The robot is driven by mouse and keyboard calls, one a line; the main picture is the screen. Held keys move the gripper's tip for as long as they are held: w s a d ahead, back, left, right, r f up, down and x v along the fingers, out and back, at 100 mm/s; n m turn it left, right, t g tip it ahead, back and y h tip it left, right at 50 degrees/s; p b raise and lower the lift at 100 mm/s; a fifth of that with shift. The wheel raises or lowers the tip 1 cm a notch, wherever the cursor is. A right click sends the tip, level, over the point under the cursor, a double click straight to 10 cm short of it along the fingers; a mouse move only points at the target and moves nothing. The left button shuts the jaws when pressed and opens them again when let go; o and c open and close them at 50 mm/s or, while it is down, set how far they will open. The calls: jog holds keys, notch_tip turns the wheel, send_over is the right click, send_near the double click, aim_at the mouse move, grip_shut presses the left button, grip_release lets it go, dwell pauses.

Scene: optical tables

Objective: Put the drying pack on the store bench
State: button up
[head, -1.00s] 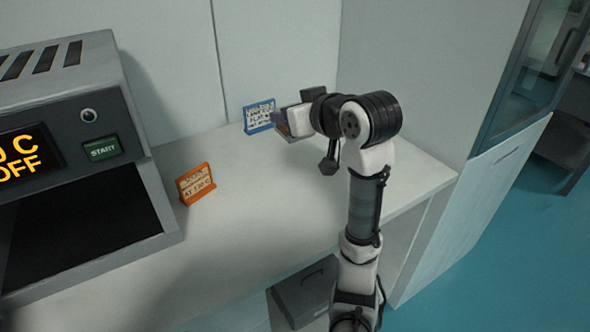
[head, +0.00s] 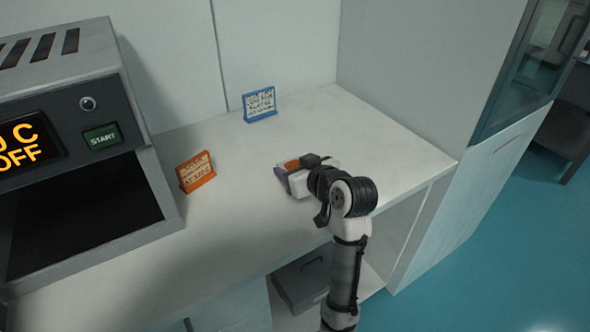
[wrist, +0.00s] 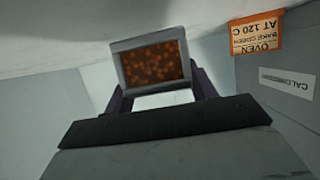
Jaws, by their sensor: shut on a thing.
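The drying pack (wrist: 152,64) is a grey-framed block with a window of orange-brown beads, seen close up in the wrist view. My gripper (wrist: 158,97) is shut on it, with the dark fingers at its two sides. In the head view my gripper (head: 284,178) is low over the white bench (head: 240,222), right of the orange sign. A bit of the pack's orange (head: 291,165) shows there, but most of it is hidden by my gripper. I cannot tell whether the pack touches the bench top.
A grey oven (head: 88,150), its display reading OFF, stands at the left with a dark open chamber. An orange sign (head: 196,172) and a blue sign (head: 260,105) stand on the bench. A grey bin (head: 303,283) sits below. The bench's right part is clear.

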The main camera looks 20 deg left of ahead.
jog(key=shift+f, duration=0.4)
jog(key=shift+f, duration=0.1)
jog(key=shift+f+b, duration=0.35)
jog(key=shift+f, duration=0.05)
jog(key=shift+f, duration=0.15)
jog(key=o, duration=1.1)
jog(key=shift+o, duration=0.2)
